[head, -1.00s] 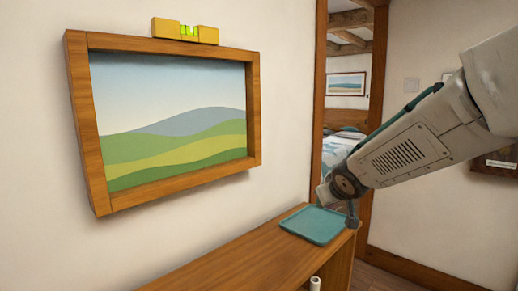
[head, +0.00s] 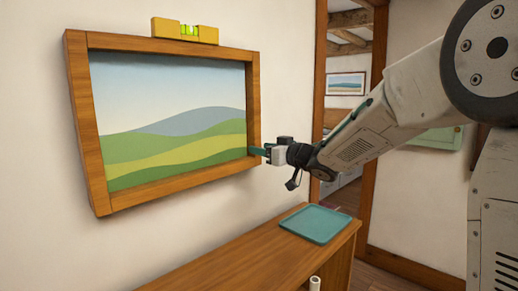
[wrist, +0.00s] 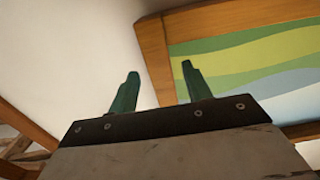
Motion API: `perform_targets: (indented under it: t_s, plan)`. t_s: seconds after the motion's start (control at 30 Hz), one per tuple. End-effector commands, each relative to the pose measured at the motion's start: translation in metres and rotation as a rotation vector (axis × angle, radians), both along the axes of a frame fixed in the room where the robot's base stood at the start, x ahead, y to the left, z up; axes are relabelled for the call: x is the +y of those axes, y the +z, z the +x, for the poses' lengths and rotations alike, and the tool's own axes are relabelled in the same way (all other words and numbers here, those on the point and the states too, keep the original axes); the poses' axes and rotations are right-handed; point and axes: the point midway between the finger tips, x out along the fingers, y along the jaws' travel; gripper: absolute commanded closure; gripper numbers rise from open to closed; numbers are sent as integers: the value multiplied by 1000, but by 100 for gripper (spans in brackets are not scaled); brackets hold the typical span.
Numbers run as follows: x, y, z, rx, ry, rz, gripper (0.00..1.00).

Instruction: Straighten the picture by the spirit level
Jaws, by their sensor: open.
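The picture (head: 175,125) of green hills in a wooden frame hangs on the left wall. A yellow spirit level (head: 206,35) with a green vial lies along its top edge; the bubble's exact place is too small to tell. My gripper (head: 262,152) is at the frame's right side, near the lower right corner. In the wrist view, my gripper (wrist: 160,70) has its two green fingers apart, with the frame's wooden side (wrist: 154,55) showing between and beyond them. The gap holds nothing. Whether a finger touches the frame, I cannot tell.
A wooden cabinet (head: 240,262) stands below the picture with a teal tray (head: 316,224) on its top. A doorway with a wooden post (head: 318,60) is to the right. The wall below the picture is clear.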

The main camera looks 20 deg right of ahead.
Motion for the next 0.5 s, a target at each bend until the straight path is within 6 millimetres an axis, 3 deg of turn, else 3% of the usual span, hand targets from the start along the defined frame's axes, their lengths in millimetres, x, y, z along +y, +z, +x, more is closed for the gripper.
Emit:
perform_targets:
  t_s: [0.2, 0.5]
  plan:
    - [11, 0, 18, -1, 0, -1, 51]
    - [12, 0, 20, -1, -1, -1, 54]
